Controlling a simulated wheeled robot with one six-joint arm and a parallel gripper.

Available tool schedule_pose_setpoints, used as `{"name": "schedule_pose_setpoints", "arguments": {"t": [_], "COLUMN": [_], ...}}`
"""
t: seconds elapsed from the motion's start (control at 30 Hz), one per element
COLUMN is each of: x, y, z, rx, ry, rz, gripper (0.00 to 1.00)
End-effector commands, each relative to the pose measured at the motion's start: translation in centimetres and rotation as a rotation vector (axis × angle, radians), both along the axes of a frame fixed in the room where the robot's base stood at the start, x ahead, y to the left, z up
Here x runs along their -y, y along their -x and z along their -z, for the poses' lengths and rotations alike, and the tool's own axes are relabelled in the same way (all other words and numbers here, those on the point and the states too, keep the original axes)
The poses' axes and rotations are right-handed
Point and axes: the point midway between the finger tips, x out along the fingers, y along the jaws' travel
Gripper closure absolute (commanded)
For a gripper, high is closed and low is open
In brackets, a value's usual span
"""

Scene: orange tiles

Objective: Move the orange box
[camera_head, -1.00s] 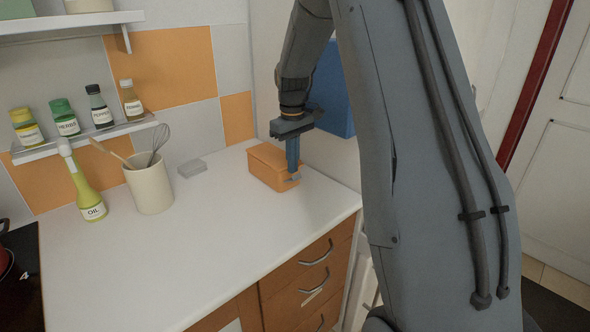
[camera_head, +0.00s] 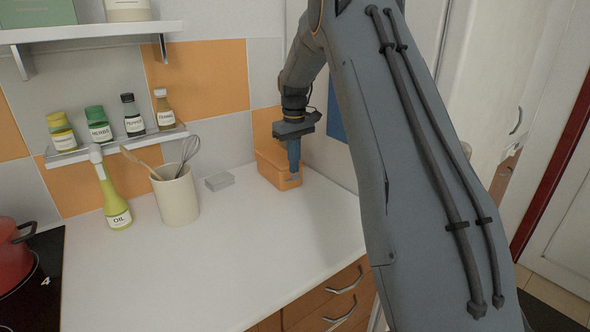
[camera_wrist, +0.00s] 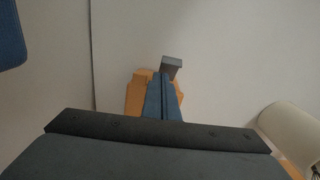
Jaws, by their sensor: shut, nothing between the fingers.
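The orange box (camera_head: 268,167) sits on the white counter near its back right corner, by the wall. My gripper (camera_head: 295,175) points down at the box's front right side, with the fingers closed together and in front of part of the box. In the wrist view the shut fingers (camera_wrist: 163,98) cover the middle of the orange box (camera_wrist: 134,97), and its orange edges show on both sides. I cannot tell whether the fingers touch the box.
A small grey block (camera_head: 220,181) lies left of the box. A beige crock (camera_head: 177,197) with utensils and an oil bottle (camera_head: 115,200) stand farther left. A spice shelf (camera_head: 100,148) hangs above. The counter's front (camera_head: 230,260) is clear. A red pot (camera_head: 12,258) is at far left.

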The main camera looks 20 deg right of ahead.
Motion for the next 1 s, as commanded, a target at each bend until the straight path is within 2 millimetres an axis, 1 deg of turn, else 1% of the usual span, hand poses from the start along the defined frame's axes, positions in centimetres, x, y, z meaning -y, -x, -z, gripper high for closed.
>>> {"name": "schedule_pose_setpoints", "arguments": {"t": [0.03,0.1,0.3,0.4,0.5,0.63,1.0], "x": [-0.5,-0.8,-0.8,-1.0,-1.2,-1.5,-1.6], "y": [-0.7,-1.6,-4.4,-5.6,-6.3,-6.6,-6.6], "z": [0.2,0.2,0.3,0.3,0.2,0.0,-0.2], "rx": [0.001,0.001,0.002,0.001,0.001,0.0,0.0], "ry": [0.0,0.0,0.0,0.0,0.0,0.0,0.0], "rz": [-0.005,-0.005,0.006,0.007,0.007,0.006,0.004], "gripper": [1.0,1.0,1.0,1.0,1.0,1.0,1.0]}}
